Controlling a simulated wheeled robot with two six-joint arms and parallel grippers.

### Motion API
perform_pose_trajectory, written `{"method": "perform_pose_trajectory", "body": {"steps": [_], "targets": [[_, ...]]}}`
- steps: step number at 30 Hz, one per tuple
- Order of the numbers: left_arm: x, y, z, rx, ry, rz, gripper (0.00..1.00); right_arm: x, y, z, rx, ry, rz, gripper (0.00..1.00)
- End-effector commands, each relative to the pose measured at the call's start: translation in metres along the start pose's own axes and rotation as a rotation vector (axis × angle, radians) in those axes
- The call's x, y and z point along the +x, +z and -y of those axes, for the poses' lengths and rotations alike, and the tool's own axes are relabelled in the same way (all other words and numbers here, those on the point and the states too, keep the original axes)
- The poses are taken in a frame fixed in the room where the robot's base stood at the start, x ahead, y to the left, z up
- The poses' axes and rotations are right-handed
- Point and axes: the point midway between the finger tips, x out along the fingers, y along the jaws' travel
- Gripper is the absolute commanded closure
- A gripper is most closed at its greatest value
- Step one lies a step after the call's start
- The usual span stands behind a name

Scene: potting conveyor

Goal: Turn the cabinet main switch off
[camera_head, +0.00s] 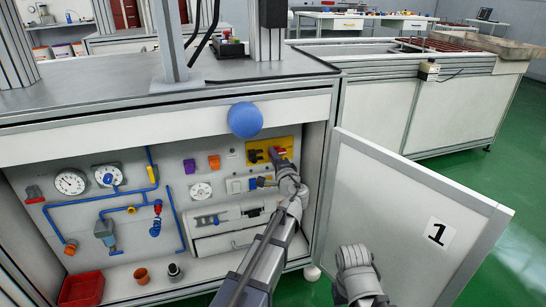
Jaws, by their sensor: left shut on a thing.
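The open cabinet (150,118) has a panel with a yellow plate (284,142) at its upper right. The main switch (281,151) on that plate shows a red part, and black parts sit left of it. My left gripper (275,160) reaches up to the plate and is shut on the switch. The gripper and wrist hide part of the switch, so I cannot tell which way its handle points. Part of my right arm shows at the lower middle right, with no gripper fingers visible.
The cabinet door (400,210), marked 1, stands open on the right. A blue ball (245,120) is at the cabinet's upper front edge. Gauges, blue pipes and a drawer fill the panel. A red bin (82,288) and small pots stand on the cabinet floor.

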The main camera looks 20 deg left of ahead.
Motion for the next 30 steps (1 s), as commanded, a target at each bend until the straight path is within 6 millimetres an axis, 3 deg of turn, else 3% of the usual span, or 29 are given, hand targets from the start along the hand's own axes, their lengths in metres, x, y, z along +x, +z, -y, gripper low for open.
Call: {"method": "perform_pose_trajectory", "body": {"steps": [11,12,19,30], "targets": [[0.0031,-0.0041,0.0005,-0.004,-0.001,-0.006,1.0,-0.0003,0.0,0.0,0.0,0.0,0.0,0.5],[0.0031,-0.0041,0.0006,-0.004,-0.001,-0.007,0.77,-0.0003,0.0,0.0,0.0,0.0,0.0,0.5],[0.0031,-0.0036,0.0002,-0.003,0.0,-0.005,0.51,-0.0002,0.0,0.0,0.0,0.0,0.0,0.5],[0.0011,-0.0015,0.0001,-0.003,0.0,-0.002,0.5,0.0,0.0,0.0,0.0,0.0,0.0,0.5]]}}
